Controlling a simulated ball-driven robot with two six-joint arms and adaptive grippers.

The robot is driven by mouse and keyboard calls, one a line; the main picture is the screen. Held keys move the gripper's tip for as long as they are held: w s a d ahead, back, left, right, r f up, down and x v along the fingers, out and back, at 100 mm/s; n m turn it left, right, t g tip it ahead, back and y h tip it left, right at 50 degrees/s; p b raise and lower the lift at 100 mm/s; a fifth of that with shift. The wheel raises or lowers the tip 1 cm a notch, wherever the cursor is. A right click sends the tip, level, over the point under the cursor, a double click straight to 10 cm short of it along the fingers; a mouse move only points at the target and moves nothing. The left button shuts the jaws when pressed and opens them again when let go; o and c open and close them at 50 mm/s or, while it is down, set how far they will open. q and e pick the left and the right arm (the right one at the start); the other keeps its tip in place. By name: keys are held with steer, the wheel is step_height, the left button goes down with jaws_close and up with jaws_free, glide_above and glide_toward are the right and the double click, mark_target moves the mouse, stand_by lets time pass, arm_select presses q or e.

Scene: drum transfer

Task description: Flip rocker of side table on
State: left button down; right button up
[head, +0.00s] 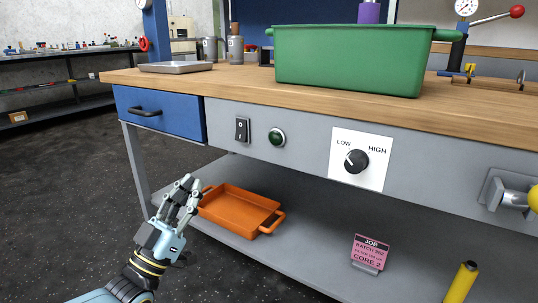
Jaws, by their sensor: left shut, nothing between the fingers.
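The black rocker switch (242,130), marked O above and I below, sits on the grey front panel of the wooden-topped table (225,87). A round dark green lamp or button (277,138) is to its right. Which side of the rocker is pressed in is too small to tell. My left gripper (188,185) is below and left of the rocker, in front of the lower shelf, apart from the panel. Its fingers are shut and empty, pointing up. My right gripper is not in view.
A blue drawer (160,113) is left of the rocker. A LOW/HIGH dial (357,160) is to the right. An orange tray (240,210) and a pink job card (370,252) are on the lower shelf. A green bin (350,60) stands on top. Floor at left is clear.

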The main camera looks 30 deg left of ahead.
arm_select(q)
steer(key=b, duration=0.1)
glide_toward(242, 126)
step_height(242, 126, up, 3)
steer(key=shift+w+d+b, duration=0.1)
steer(key=shift+w+b, duration=1.05)
steer(key=shift+w, duration=0.8)
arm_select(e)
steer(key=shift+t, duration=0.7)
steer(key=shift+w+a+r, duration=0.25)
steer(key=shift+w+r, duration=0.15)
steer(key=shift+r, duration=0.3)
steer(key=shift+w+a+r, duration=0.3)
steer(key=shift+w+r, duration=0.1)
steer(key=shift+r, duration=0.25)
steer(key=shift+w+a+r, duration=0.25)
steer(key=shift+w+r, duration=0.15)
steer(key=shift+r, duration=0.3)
